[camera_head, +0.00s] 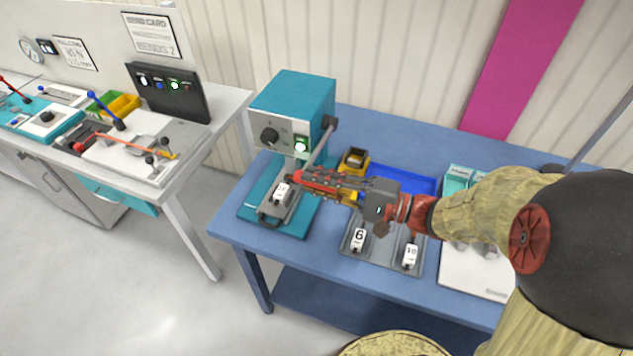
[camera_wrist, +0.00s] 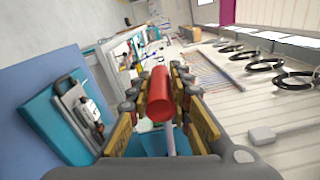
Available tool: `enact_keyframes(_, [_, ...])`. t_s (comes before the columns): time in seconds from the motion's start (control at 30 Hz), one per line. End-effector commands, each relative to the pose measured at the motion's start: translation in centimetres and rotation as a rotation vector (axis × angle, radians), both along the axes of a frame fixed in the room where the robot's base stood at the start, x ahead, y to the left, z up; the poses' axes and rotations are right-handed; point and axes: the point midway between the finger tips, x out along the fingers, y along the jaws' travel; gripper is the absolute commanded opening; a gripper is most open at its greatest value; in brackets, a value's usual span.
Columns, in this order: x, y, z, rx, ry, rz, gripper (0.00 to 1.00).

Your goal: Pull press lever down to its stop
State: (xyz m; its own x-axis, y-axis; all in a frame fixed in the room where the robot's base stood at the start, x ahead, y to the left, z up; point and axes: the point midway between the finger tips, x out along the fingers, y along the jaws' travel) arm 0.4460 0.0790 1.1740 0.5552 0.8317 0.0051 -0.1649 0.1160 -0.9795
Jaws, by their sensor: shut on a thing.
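The teal press (camera_head: 292,105) stands on the blue bench. Its grey lever (camera_head: 320,145) slants down and to the left from a dark pivot at the press's right side. In the wrist view the lever's red handle (camera_wrist: 160,95) sits between the fingers of my gripper (camera_wrist: 160,98). My gripper (camera_head: 305,182) is shut on this handle, in front of the press. In the head view the fingers largely hide the handle. A block marked with a number (camera_head: 281,192) sits in a grey holder on the teal press base (camera_head: 255,205), beneath and left of the fingertips.
A grey tray (camera_head: 378,248) with numbered blocks (camera_head: 359,239) lies right of the press. Behind it are a yellow-and-black item (camera_head: 354,160) and a blue bin (camera_head: 425,184). A white bench (camera_head: 190,140) stands to the left, with open floor between.

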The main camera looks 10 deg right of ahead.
Motion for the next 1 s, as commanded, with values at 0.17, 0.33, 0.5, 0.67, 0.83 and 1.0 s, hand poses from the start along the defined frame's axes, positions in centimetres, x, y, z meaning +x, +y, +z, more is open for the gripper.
enact_keyframes(0.17, [-0.2,0.1,-0.8,-0.003,0.018,0.0,0.0])
enact_keyframes(0.33, [-0.1,0.0,-0.8,-0.001,0.017,-0.001,0.3])
enact_keyframes(0.5, [-0.1,0.0,-0.6,-0.001,0.013,-0.001,0.39])
enact_keyframes(0.67, [-0.1,0.0,-0.5,-0.001,0.01,-0.001,0.39])
enact_keyframes(0.83, [-0.1,-0.1,-0.4,-0.001,0.008,-0.002,0.39])
enact_keyframes(1.0, [-0.8,-1.3,-0.4,-0.002,0.008,-0.005,0.39])
